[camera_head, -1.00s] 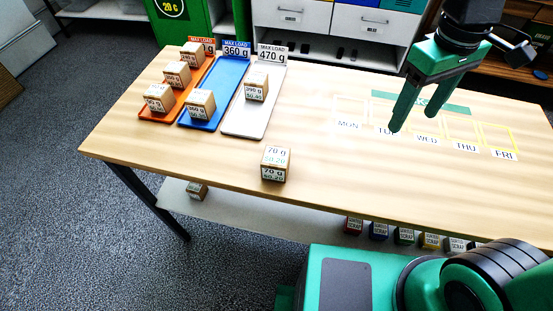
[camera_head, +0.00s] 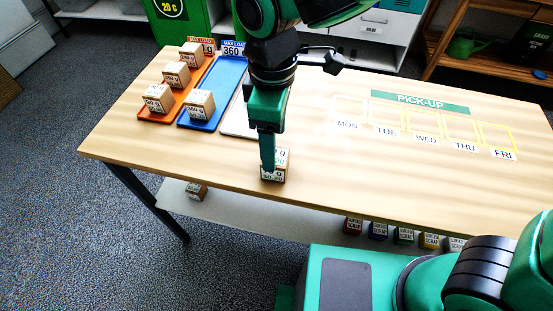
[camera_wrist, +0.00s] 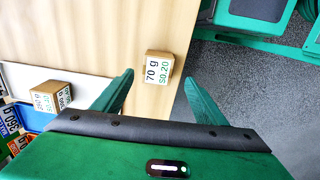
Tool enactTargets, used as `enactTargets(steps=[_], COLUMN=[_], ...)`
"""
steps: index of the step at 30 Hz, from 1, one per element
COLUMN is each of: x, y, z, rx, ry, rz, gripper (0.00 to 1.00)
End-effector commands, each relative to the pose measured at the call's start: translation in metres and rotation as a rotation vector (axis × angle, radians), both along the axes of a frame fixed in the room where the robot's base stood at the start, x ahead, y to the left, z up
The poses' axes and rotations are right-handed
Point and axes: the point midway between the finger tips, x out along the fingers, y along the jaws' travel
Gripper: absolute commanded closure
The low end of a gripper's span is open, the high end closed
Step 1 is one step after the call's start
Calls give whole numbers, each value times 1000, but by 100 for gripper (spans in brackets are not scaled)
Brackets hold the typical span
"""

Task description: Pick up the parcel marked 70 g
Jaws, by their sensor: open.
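The parcel marked 70 g (camera_head: 278,172) is a small brown box with white labels, standing on the wooden table near its front edge. In the head view my gripper (camera_head: 268,160) hangs over it, and a finger hides part of its label. In the wrist view the parcel (camera_wrist: 158,68) shows its label "70 g $0.20" and lies beyond the fingertips, roughly between their lines. My gripper (camera_wrist: 158,82) is open there, with nothing between its two green fingers. Whether a finger touches the parcel cannot be told.
An orange tray (camera_head: 204,72) with several parcels, a blue tray (camera_head: 226,80) with one parcel (camera_head: 199,105) and a white tray (camera_head: 236,122) are at the left. The white tray is partly hidden by my arm. The day-marked pick-up area (camera_head: 420,125) at right is empty.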

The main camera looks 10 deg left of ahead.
Motion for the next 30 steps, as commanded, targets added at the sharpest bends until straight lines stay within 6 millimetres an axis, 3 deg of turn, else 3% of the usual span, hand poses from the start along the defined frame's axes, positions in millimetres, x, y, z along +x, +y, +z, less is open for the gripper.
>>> enactTargets(steps=[8,18,26,27,30], x=[1,6,6,6,6], y=[-1,-2,-2,-2,-2], z=[-20,-61,-64,-64,-64], rx=[-1,0,1,1,1], ry=[1,-1,-1,-1,-1], rz=[-1,-1,-1,-1,-1], gripper=[34,34,34,37,61])
